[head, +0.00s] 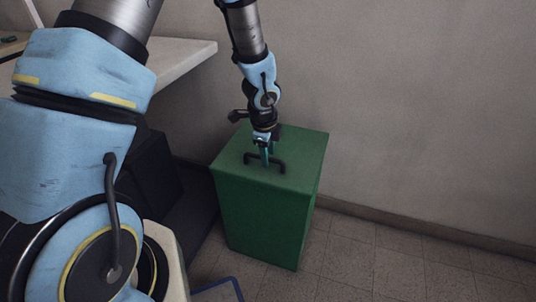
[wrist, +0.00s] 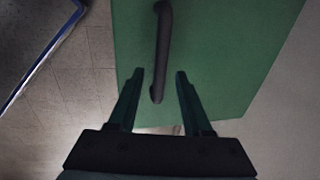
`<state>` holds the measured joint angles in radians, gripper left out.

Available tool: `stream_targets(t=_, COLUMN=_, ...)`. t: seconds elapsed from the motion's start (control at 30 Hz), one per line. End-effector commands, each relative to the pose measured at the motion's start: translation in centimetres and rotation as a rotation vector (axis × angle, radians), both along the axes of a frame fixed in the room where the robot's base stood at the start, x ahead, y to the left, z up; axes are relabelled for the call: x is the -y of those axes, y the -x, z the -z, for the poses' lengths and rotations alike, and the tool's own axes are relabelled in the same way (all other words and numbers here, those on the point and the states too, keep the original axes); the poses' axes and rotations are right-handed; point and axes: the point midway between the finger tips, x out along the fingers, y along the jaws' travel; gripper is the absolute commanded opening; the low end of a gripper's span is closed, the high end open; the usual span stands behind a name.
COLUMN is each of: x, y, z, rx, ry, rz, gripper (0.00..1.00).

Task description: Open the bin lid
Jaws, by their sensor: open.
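A green box-shaped bin (head: 262,218) stands on the floor against the wall. Its flat green lid (head: 300,155) lies level on top and looks closed. A black bar handle (head: 252,165) sits on the lid. My gripper (head: 265,163) points down over the handle. In the wrist view the two fingers (wrist: 158,82) are open, one on each side of the near end of the handle (wrist: 163,40). I see a gap between each finger and the bar. The exact height of the fingertips over the lid (wrist: 215,45) is hard to tell.
A pale counter (head: 185,62) is at the left behind my arm, with dark boxes (head: 155,175) below it. A blue bar (head: 220,286) lies low near the floor. The tiled floor (head: 400,262) to the right of the bin is clear, and a bare wall (head: 420,110) is behind.

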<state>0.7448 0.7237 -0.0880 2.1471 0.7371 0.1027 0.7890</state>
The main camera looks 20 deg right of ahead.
Motion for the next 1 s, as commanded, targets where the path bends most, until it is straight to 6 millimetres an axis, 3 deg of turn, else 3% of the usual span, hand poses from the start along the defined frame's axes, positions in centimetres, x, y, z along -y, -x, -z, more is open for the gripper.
stream_targets(t=0.13, x=0.0, y=0.0, z=-0.03, rx=0.0, ry=0.0, rz=-0.001, gripper=0.48)
stream_targets(t=0.57, x=-0.02, y=0.01, z=-0.05, rx=0.0, ry=0.0, rz=-0.001, gripper=0.0)
stream_targets(t=1.0, x=-0.02, y=0.01, z=-0.06, rx=0.0, ry=0.0, rz=-0.001, gripper=0.0)
